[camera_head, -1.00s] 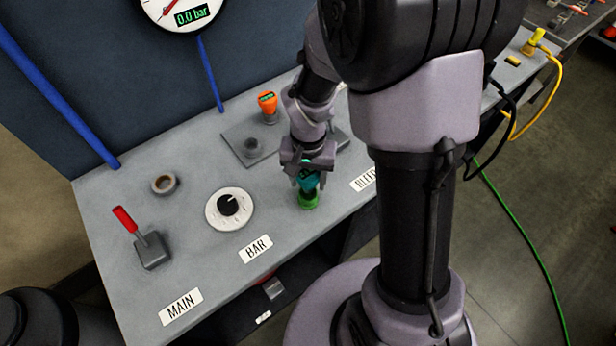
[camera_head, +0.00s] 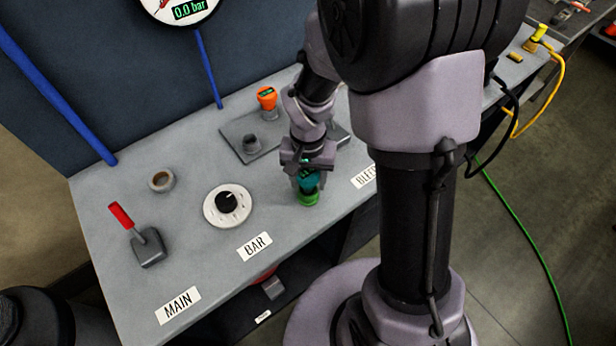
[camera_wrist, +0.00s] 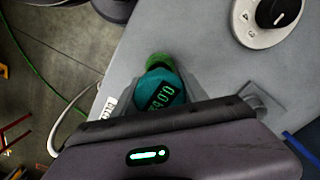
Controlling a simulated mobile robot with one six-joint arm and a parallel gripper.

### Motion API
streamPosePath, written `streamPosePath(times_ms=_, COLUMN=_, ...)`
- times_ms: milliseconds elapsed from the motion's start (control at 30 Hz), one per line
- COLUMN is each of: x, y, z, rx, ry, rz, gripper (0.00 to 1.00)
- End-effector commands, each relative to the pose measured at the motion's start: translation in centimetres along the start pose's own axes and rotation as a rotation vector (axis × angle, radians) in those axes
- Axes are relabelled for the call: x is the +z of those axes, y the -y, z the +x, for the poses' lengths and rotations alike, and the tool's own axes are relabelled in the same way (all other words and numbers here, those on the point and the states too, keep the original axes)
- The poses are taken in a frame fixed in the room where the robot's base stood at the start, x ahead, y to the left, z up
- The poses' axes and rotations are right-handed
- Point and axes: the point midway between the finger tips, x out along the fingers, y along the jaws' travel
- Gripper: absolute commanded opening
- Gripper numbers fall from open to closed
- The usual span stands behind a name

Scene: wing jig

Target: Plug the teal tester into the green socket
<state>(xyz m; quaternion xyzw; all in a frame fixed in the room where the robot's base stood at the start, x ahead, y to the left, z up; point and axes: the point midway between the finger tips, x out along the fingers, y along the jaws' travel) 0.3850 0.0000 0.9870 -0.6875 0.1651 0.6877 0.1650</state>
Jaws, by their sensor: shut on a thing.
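The teal tester (camera_head: 308,183) is in my gripper (camera_head: 307,174), upright over the green socket (camera_head: 309,199) near the front edge of the bench. In the head view the tester's lower end meets the socket; I cannot tell how deep it sits. In the wrist view the tester (camera_wrist: 162,92) shows a small digital display, and the green socket (camera_wrist: 158,60) shows just beyond it. My gripper is shut on the tester, and its fingers partly hide the tester's sides.
The grey bench (camera_head: 200,275) holds a black dial (camera_head: 228,204), a red-handled lever (camera_head: 136,232), a ring (camera_head: 161,181), and a grey plate (camera_head: 236,143) with an orange-topped tester (camera_head: 267,99). A gauge (camera_head: 180,8) reads 0.0 bar. A BLEED label lies right of the socket.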

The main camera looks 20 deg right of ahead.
Motion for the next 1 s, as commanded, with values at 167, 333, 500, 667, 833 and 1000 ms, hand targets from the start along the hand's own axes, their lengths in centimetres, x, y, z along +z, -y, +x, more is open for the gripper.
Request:
streamPosePath(times_ms=167, x=0.0, y=0.0, z=0.0, rx=0.0, ry=-0.001, rz=0.0, gripper=0.12)
streamPosePath(times_ms=333, x=0.0, y=0.0, z=0.1, rx=0.0, ry=-0.001, rz=0.0, gripper=0.12)
streamPosePath(times_ms=500, x=0.0, y=0.0, z=0.4, rx=0.0, ry=0.0, rz=0.0, gripper=0.12)
streamPosePath(times_ms=667, x=0.0, y=0.0, z=0.8, rx=0.0, ry=0.0, rz=0.0, gripper=0.12)
streamPosePath(times_ms=833, x=0.0, y=0.0, z=1.1, rx=0.0, ry=0.0, rz=0.0, gripper=0.12)
streamPosePath(times_ms=1000, x=0.0, y=0.0, z=1.4, rx=0.0, ry=0.0, rz=0.0, gripper=0.12)
